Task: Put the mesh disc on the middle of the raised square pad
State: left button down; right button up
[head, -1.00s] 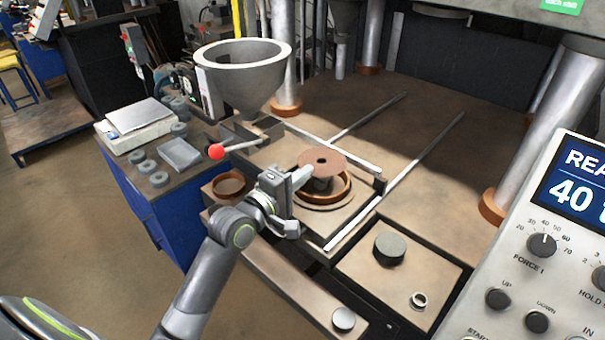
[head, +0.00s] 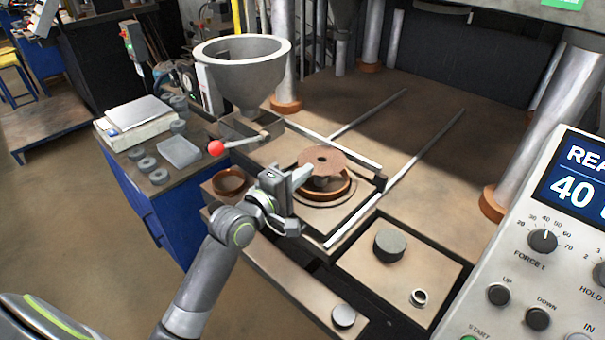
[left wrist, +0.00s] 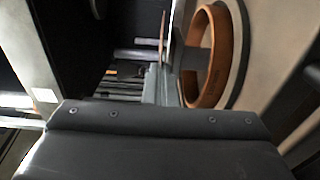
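The round brown mesh disc (head: 323,159), with a small centre hole, is roughly level above a brown ring (head: 340,190) on the machine bed. My left gripper (head: 301,178) is at its near left edge and appears shut on it. In the left wrist view the disc (left wrist: 162,28) shows edge-on as a thin strip by the fingers (left wrist: 164,75), with the ring (left wrist: 222,60) to the right. A raised square grey pad (head: 138,111) tops a white box on the side bench at left, empty and well away from the gripper. My right gripper is out of view.
A large grey funnel (head: 240,78) and a red-knobbed lever (head: 216,148) stand between the disc and the side bench. Several grey rings (head: 146,165) and a light tray (head: 179,152) lie near the pad. A control panel (head: 545,270) fills the right.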

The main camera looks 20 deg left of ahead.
pick_arm(q)
jog(key=shift+f, duration=0.6)
dwell(0.5)
dwell(0.6)
jog(key=c, duration=1.8)
grip_release()
jog(key=shift+c, duration=0.2)
jog(key=shift+p+v, duration=0.55)
jog(key=shift+v, duration=1.25)
jog(key=o, duration=0.5)
jog(key=shift+o, duration=0.2)
